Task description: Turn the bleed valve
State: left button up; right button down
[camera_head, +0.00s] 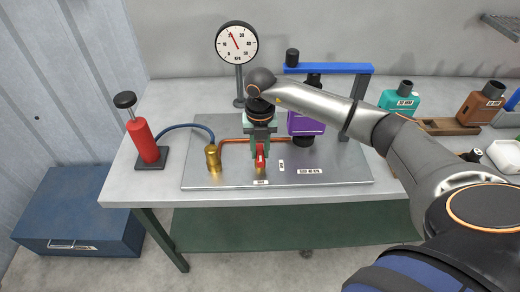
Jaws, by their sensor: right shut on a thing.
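The bleed valve has a red lever (260,161) and stands on a grey metal plate (215,178) on the bench. The lever points toward the front edge, above a small white label (261,182). A second small label (282,165) lies to its right. My right gripper (260,147) reaches down from above and is shut on the red lever's upper end. The fingers and wrist hide the back of the valve and its pivot. A round dial gauge (237,45) stands behind, its red needle tilted up and left. My left gripper is out of view.
A red hand pump (143,140) stands left, with a blue hose to a brass fitting (213,158). A purple container (304,124) is close right of my gripper, under a blue bar (330,68). Bottles (400,98) stand far right. The front left bench is clear.

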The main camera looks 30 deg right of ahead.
jog(key=n+b, duration=0.2)
jog(key=n, duration=0.2)
jog(key=n+b, duration=0.1)
jog(key=n, duration=0.3)
jog(key=shift+b, duration=0.35)
jog(key=n+b, duration=0.1)
jog(key=n, duration=0.4)
jog(key=shift+b, duration=0.4)
jog(key=shift+n+b, duration=0.7)
jog(key=shift+n, duration=1.6)
jog(key=shift+r, duration=0.1)
jog(key=c, duration=0.7)
grip_release()
